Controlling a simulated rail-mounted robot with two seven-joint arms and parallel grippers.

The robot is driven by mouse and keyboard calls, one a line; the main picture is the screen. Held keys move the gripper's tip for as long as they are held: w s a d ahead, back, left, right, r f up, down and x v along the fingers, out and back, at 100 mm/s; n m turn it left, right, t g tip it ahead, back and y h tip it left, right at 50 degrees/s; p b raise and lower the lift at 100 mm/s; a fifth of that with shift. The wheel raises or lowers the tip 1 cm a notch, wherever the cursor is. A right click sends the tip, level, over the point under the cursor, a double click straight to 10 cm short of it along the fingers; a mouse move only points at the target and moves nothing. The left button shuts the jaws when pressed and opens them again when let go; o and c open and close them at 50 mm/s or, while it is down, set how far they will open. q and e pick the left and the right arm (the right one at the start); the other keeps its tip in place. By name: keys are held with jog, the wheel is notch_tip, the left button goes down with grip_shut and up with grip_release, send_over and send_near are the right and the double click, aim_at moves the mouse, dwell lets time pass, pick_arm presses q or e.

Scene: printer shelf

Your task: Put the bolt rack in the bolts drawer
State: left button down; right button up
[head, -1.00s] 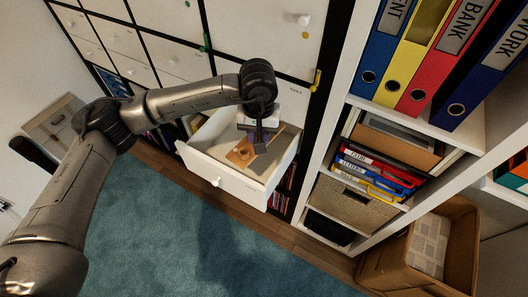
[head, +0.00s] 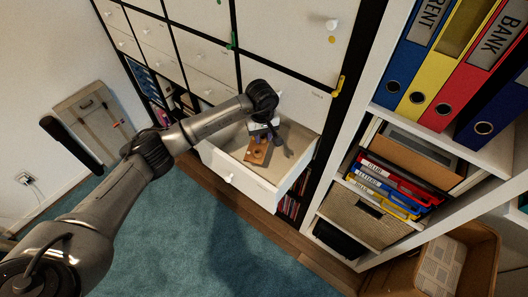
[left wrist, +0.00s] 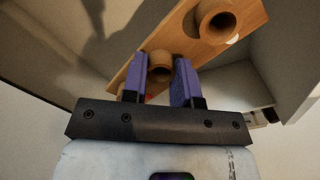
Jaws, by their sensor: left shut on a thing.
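The bolt rack is a light wooden board with round wooden cups; in the head view it (head: 256,152) is inside the open white drawer (head: 247,187). In the left wrist view the rack (left wrist: 190,45) runs diagonally, with one cup between my purple fingers and another at upper right. My left gripper (left wrist: 159,76) is shut on the rack at that nearer cup. In the head view my left gripper (head: 266,134) reaches down into the drawer and partly covers the rack. I cannot tell whether the rack touches the drawer floor. My right gripper is not in view.
Closed white drawers (head: 290,40) stand above and left of the open one. A shelf with coloured binders (head: 443,70) and a wicker basket (head: 368,217) stands to the right. A brown bin (head: 450,255) is at lower right. The blue carpet (head: 215,240) in front is clear.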

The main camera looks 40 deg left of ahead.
aim_at(262, 145)
pick_arm(q)
notch_tip(262, 145, down, 5)
jog(key=shift+a+f+b, duration=0.1)
jog(key=shift+f+b, duration=0.05)
jog(key=shift+b, duration=0.35)
jog(key=shift+f+b, duration=0.4)
jog(key=shift+f, duration=1.7)
jog(key=shift+f, duration=0.1)
jog(key=c, duration=0.9)
grip_release()
